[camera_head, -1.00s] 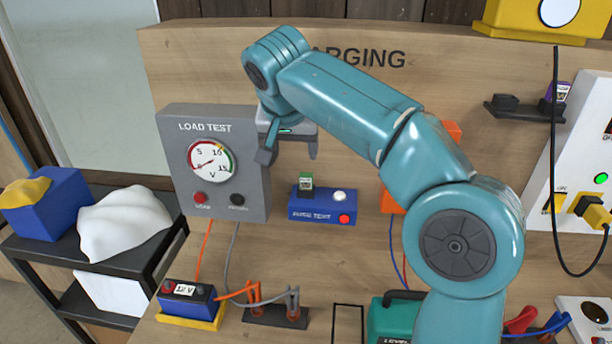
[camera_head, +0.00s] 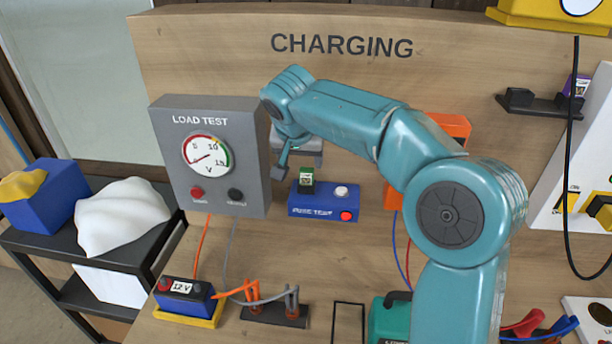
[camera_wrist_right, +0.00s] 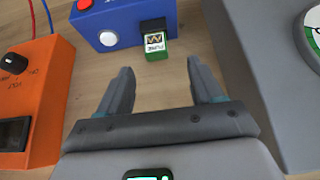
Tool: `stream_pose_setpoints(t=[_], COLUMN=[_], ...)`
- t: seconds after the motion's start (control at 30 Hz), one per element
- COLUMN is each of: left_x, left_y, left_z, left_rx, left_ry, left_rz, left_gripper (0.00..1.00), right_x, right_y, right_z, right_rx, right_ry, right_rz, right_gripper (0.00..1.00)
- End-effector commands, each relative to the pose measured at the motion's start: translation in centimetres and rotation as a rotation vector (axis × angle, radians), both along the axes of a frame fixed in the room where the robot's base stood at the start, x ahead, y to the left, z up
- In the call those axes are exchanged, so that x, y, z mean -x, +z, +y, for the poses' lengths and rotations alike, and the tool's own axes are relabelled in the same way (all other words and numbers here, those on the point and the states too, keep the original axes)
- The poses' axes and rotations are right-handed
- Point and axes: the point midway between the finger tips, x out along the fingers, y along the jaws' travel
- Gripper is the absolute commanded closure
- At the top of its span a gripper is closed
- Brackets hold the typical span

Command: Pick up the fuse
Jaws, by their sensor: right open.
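A small green fuse (camera_head: 306,182) with a white label stands in the top of the blue fuse test box (camera_head: 322,206) on the wooden panel. In the right wrist view the fuse (camera_wrist_right: 154,45) is ahead of the fingertips, still seated in the blue box (camera_wrist_right: 118,22). My right gripper (camera_head: 300,168) is open and empty, just above the fuse in the head view. Its two fingers (camera_wrist_right: 160,72) are apart with a gap between them and the fuse. My left gripper is not in view.
The grey load test box (camera_head: 220,150) is close on the left of my right gripper. An orange box (camera_head: 445,126) is partly behind my right arm. A black rack (camera_head: 540,105) holds a purple item at the right. A 12 V battery (camera_head: 184,294) sits below.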

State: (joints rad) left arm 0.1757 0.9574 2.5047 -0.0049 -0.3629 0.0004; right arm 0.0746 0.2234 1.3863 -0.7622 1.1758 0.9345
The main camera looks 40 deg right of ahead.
Motion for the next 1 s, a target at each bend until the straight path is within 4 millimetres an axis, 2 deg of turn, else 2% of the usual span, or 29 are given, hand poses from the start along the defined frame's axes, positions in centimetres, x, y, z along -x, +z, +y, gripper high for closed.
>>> stream_pose_setpoints(t=[0.27, 0.4, 0.5, 0.8, 0.87, 1.0], left_x=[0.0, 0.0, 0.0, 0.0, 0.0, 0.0], left_y=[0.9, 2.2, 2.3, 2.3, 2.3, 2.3], left_z=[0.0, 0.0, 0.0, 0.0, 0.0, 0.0], left_rx=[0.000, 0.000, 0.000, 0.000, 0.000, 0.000], left_ry=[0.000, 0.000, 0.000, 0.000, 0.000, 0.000], left_rz=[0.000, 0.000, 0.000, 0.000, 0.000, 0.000], left_gripper=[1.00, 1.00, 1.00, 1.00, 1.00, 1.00], right_x=[-0.8, -1.5, -2.0, -2.2, -2.2, -2.2], right_y=[-1.9, -3.7, -5.1, -5.7, -5.7, -5.7], right_z=[-1.4, -2.7, -3.2, -3.4, -3.4, -3.4], right_rx=[0.000, -0.001, 0.000, 0.000, 0.000, 0.000], right_ry=[-0.002, -0.003, -0.001, -0.001, 0.000, -0.001], right_rz=[0.003, 0.005, 0.002, -0.001, -0.002, -0.001], right_gripper=[0.34, 0.34, 0.34, 0.34, 0.54, 0.99])
